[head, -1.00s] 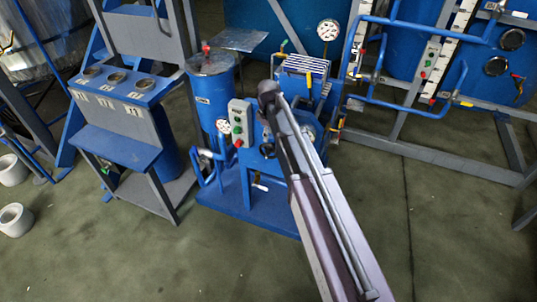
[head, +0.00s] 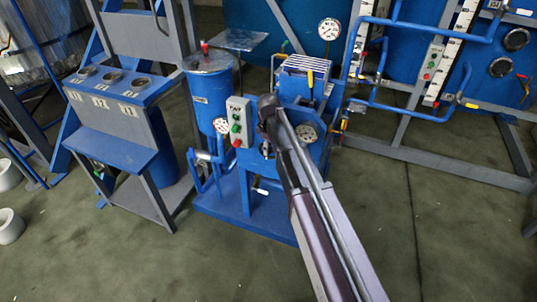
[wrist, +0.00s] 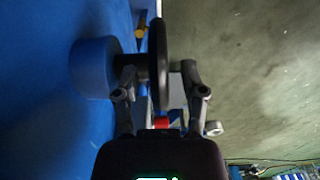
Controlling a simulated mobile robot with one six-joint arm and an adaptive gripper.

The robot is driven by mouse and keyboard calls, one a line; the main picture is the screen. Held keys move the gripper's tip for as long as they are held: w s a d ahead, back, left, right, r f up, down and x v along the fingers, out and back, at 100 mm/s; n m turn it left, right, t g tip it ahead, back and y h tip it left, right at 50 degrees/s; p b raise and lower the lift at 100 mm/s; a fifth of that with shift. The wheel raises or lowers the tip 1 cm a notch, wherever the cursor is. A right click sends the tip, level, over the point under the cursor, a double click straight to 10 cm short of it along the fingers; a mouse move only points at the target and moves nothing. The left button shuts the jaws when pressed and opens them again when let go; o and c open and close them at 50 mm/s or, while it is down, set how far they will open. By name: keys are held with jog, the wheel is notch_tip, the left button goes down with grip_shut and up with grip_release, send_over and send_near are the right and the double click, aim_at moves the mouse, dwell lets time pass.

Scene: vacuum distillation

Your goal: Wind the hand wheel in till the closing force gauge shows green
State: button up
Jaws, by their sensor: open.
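The dark hand wheel (wrist: 157,38) is seen edge-on in the wrist view, beside a blue round housing (wrist: 92,68). My gripper (wrist: 157,72) is open, with one finger on each side of the wheel. I cannot tell whether either finger touches it. In the head view the wheel and most of my gripper are hidden by my arm.
A grey box with green and red buttons (head: 238,121) stands left of my arm. A blue tank (head: 208,95) with its own dial is beside it. A blue-topped stand (head: 110,148) is at left, pipework (head: 400,108) at right. The near floor is clear.

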jog(key=shift+f+b, duration=0.45)
jog(key=shift+f, duration=0.3)
grip_shut()
